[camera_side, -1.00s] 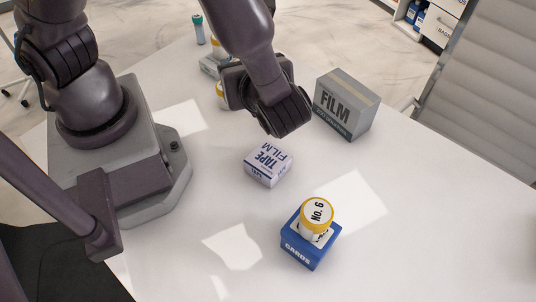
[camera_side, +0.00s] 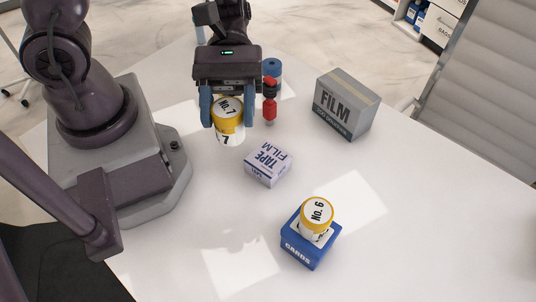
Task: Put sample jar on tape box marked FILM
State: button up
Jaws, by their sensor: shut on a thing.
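My gripper (camera_side: 228,113) is shut on a sample jar (camera_side: 228,133), with one blue finger on each side of it. The jar has a yellow lid marked No. 7 and a white body with a 7. It is held above the table, up and to the left of the tape box in the picture. The tape box marked FILM (camera_side: 267,164) is small, white and purple, and its top is bare. A second sample jar (camera_side: 316,217), with a yellow lid marked No. 6, stands on a blue box marked CARDS (camera_side: 302,250).
A large grey box marked FILM (camera_side: 345,105) stands at the back right. A red object (camera_side: 270,101) and a blue-topped object (camera_side: 272,68) are just right of the gripper. The table (camera_side: 420,220) is clear at the right. A grey chair (camera_side: 485,90) stands beyond its edge.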

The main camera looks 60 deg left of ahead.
jog(key=w+a+r+n+t+h, duration=0.1)
jog(key=w+a+r+n+t, duration=0.1)
jog(key=w+n+t, duration=0.65)
send_over(268, 157)
notch_tip(268, 157, down, 6)
jog(key=shift+m, duration=0.55)
jog(key=shift+f, duration=4.45)
jog(key=shift+f, duration=0.1)
jog(key=o, duration=1)
